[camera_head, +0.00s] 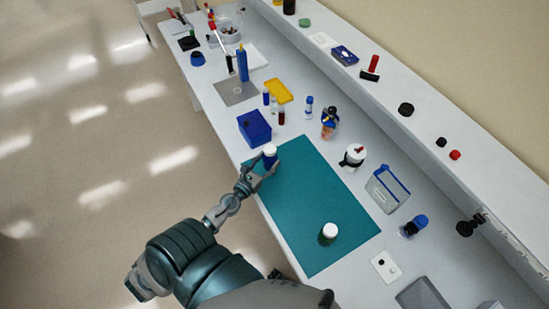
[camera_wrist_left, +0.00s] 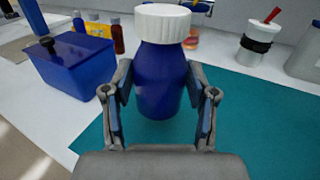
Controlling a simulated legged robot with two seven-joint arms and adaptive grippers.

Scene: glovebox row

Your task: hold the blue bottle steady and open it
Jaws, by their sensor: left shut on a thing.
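The blue bottle (camera_head: 269,161) is upright at the far left corner of the teal mat (camera_head: 300,195). Its white ribbed cap (camera_wrist_left: 162,23) is on, and its dark blue body (camera_wrist_left: 161,80) fills the middle of the left wrist view. My left gripper (camera_head: 267,166) is shut on the body, one finger on each side, below the cap. I cannot tell whether the bottle's base touches the mat. My right gripper is not in view.
A green bottle with a white cap (camera_head: 328,235) stands on the near part of the mat. A blue box (camera_head: 254,127) is just beyond the held bottle. A white jar (camera_head: 353,156) and a clear blue-edged case (camera_head: 387,188) stand right of the mat. The mat's middle is clear.

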